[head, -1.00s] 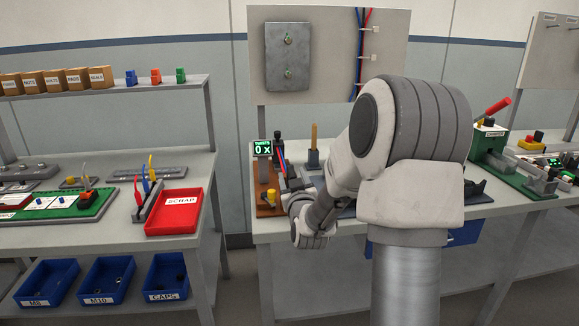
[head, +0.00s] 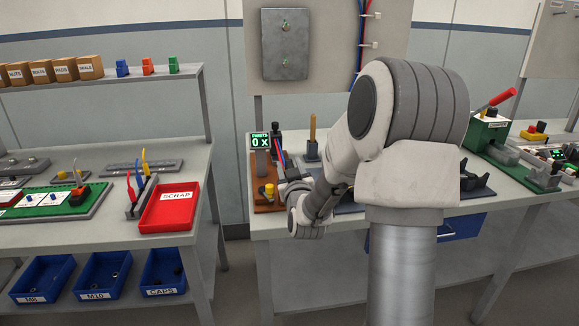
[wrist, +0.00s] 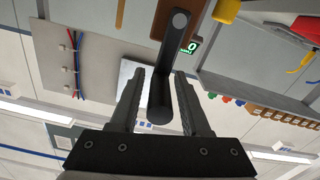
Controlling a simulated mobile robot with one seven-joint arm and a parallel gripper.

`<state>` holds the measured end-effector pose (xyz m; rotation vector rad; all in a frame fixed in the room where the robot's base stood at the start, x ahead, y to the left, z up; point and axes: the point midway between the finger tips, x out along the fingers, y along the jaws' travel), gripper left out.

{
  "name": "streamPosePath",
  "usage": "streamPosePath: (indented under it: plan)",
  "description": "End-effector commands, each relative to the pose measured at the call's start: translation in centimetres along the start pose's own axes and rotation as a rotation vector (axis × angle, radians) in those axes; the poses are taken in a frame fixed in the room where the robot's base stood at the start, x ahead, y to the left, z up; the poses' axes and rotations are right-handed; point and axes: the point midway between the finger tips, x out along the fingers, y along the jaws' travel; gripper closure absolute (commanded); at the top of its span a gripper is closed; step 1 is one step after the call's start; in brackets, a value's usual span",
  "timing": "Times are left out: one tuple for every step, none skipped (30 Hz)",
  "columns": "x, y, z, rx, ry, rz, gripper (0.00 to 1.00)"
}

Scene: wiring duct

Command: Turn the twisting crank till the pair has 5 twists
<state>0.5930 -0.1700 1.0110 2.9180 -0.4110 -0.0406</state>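The twist counter (head: 260,141) stands on the bench and reads 0 X; it also shows in the wrist view (wrist: 191,46). The red and blue wire pair (head: 280,153) shows beside it, above the brown base (head: 267,207). In the wrist view, the dark crank arm (wrist: 171,50) hangs down with its handle (wrist: 160,105) between my two fingers. My gripper (wrist: 158,88) is open around the handle, with a gap visible on each side. In the head view, my gripper (head: 291,185) is small and partly hidden by my own arm.
A yellow knob (head: 268,190) stands on the brown base close to my gripper. A wooden-handled tool (head: 312,135) stands behind it. A red scrap tray (head: 170,208) is on the left bench, across a gap. A panel (head: 330,45) with cables rises behind.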

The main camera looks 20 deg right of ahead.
Motion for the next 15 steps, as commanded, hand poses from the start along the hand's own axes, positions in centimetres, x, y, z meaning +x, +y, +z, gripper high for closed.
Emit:
streamPosePath:
  plan:
    - [0.01,0.00,0.00,0.000,0.000,0.000,0.65]
    - [0.01,0.00,0.00,0.000,0.000,0.000,0.70]
    - [0.01,0.00,0.00,0.000,0.000,0.000,0.77]
    - [0.01,0.00,0.00,0.000,0.000,0.000,0.83]
    - [0.01,0.00,0.00,0.000,0.000,0.000,0.88]
    - [0.01,0.00,0.00,0.000,0.000,0.000,0.95]
    - [0.01,0.00,-0.01,0.000,0.000,0.000,1.00]
    - [0.01,0.00,0.00,0.000,0.000,0.000,1.00]
    - [0.01,0.00,-0.01,0.000,0.000,0.000,1.00]
    - [0.01,0.00,-0.01,0.000,0.000,0.000,1.00]
    - [0.01,0.00,-0.01,-0.001,0.000,0.000,1.00]
    - [0.01,0.00,-0.01,-0.001,0.000,0.000,1.00]
    - [0.01,0.00,-0.01,-0.001,0.000,0.000,1.00]
    - [0.01,0.00,-0.01,-0.001,0.000,0.000,1.00]
    - [0.01,0.00,-0.01,-0.001,0.000,0.000,1.00]
